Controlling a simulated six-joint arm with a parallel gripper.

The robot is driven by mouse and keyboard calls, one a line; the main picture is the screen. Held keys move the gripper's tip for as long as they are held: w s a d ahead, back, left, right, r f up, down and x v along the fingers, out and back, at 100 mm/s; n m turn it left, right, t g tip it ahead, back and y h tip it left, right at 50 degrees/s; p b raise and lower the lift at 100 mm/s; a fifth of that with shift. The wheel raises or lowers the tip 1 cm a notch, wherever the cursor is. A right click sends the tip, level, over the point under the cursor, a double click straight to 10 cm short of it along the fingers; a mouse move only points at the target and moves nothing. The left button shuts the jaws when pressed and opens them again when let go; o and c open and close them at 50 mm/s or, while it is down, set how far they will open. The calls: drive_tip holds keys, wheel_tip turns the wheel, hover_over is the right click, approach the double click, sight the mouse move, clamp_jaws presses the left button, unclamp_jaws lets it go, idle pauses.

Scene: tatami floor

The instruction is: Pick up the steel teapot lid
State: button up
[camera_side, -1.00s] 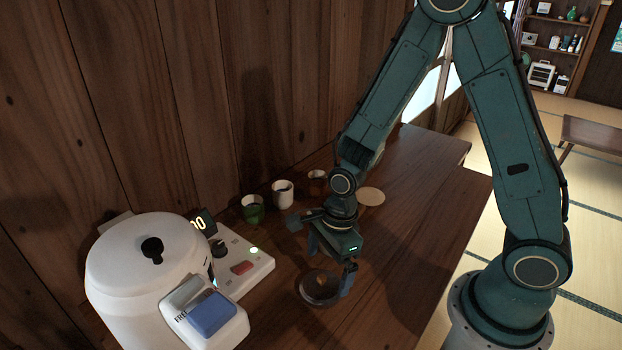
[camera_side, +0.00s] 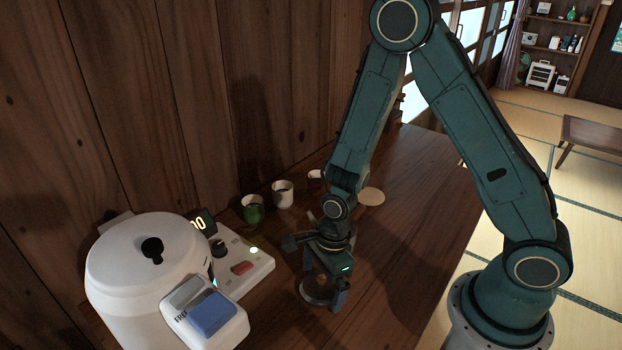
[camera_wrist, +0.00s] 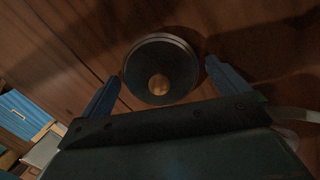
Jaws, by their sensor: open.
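The steel teapot lid (camera_side: 310,290) is a dark round disc on the wooden counter, partly hidden behind my gripper in the side view. My gripper (camera_side: 322,287) is low over the lid, pointing down. In the wrist view its two blue fingers (camera_wrist: 160,84) are spread wide, one on each side of the lid, and nothing is between them but the lid below. I cannot tell whether either finger touches it.
A white appliance (camera_side: 140,262) with a blue switch stands at the left, beside a control panel (camera_side: 240,268). A green cup (camera_side: 253,210), a white cup (camera_side: 283,196) and a third cup (camera_side: 316,178) stand along the wall. A pale round disc (camera_side: 371,196) lies behind my gripper. The counter's right side is clear.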

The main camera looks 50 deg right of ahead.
sight(323, 276)
idle(0.3)
drive_tip(key=c, duration=0.9)
drive_tip(key=shift+r, duration=0.15)
wheel_tip(323, 276, up, 20)
idle(0.6)
idle(0.5)
drive_tip(key=w+d+f+m, duration=0.1)
drive_tip(key=d+f+m, duration=0.1)
drive_tip(key=d, duration=0.2)
drive_tip(key=w+d+f+m, duration=0.2)
drive_tip(key=d, duration=0.2)
drive_tip(key=w+d+f+m, duration=0.1)
drive_tip(key=w+d+f, duration=0.1)
drive_tip(key=d, duration=0.3)
drive_tip(key=shift+f+m+t+h, duration=0.1)
drive_tip(key=shift+m+t+h, duration=0.2)
drive_tip(key=shift+m, duration=0.1)
